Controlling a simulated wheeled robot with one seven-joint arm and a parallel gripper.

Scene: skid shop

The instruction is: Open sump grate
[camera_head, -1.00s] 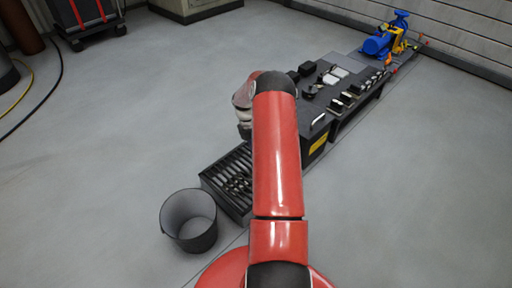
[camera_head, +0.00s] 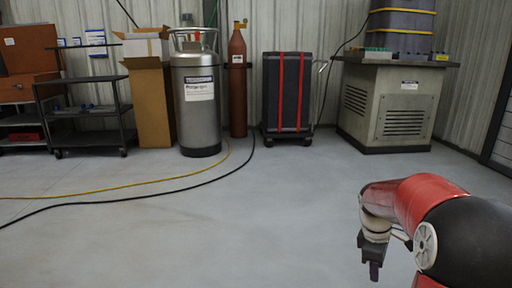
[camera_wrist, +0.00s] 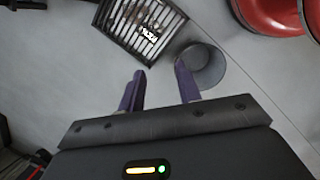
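The sump grate (camera_wrist: 160,42), a dark frame with parallel slats, shows at the top of the wrist view, cut off by the upper edge. Small pale and metallic pieces (camera_wrist: 148,35) show at the slats; I cannot tell whether they lie on or under them. My gripper (camera_wrist: 160,68) has two purple fingers spread apart with nothing between them. It hangs above the floor, and the grate lies beyond its fingertips, not touching. In the head view my gripper (camera_head: 374,270) points down at the lower right. The grate is outside the head view.
A grey bucket (camera_wrist: 214,68) stands beside the grate, partly behind the right finger. In the head view, a steel tank (camera_head: 196,100), a black wheeled case (camera_head: 287,95) and a cabinet (camera_head: 390,110) line the wall. A yellow hose (camera_head: 110,190) and a black cable (camera_head: 130,200) cross otherwise clear floor.

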